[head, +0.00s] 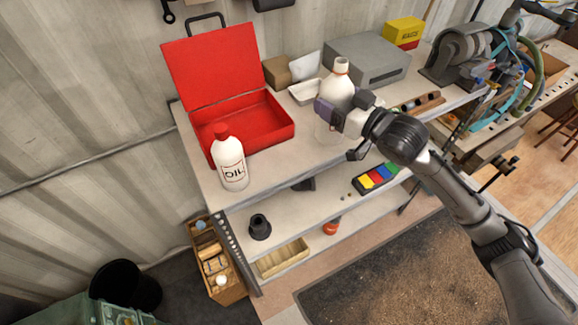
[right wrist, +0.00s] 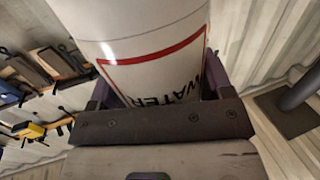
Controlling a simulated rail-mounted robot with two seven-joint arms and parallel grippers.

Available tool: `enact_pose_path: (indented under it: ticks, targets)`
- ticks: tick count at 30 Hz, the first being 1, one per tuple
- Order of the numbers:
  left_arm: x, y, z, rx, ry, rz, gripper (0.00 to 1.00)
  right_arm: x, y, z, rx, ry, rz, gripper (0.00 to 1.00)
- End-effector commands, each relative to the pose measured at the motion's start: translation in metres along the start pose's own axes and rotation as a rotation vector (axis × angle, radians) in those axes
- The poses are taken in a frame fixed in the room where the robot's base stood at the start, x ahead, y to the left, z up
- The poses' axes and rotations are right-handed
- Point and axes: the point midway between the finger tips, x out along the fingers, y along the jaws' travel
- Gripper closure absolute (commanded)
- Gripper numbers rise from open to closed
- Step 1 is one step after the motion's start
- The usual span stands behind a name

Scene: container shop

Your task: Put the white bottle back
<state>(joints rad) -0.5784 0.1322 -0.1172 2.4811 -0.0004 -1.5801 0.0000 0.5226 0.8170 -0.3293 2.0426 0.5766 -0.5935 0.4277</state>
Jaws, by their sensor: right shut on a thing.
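A second white bottle (head: 231,165), with a red cap and an OIL label, stands upright at the bench's left front corner. My left gripper is not in view.
An open red toolbox (head: 270,118) stands on the left of the bench. A white tray (head: 304,92), a cardboard box (head: 277,72), a grey metal box (head: 368,60) and a yellow box (head: 404,32) stand behind. Bare bench lies between the OIL bottle and my right gripper.

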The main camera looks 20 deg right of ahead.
Motion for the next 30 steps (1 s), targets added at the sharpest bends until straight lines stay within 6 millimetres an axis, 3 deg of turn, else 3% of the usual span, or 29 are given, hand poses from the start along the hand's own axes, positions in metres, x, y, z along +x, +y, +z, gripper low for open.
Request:
enact_pose_path:
  ticks: [8,21,30]
  targets:
    - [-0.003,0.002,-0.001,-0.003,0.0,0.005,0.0,0.008,-0.008,0.017,0.005,0.001,0.001,0.7]
    - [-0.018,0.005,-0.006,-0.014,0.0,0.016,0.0,0.078,-0.049,0.066,0.005,0.001,0.005,0.7]
    - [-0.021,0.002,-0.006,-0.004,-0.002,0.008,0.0,0.099,-0.061,0.082,-0.001,0.002,0.006,0.7]
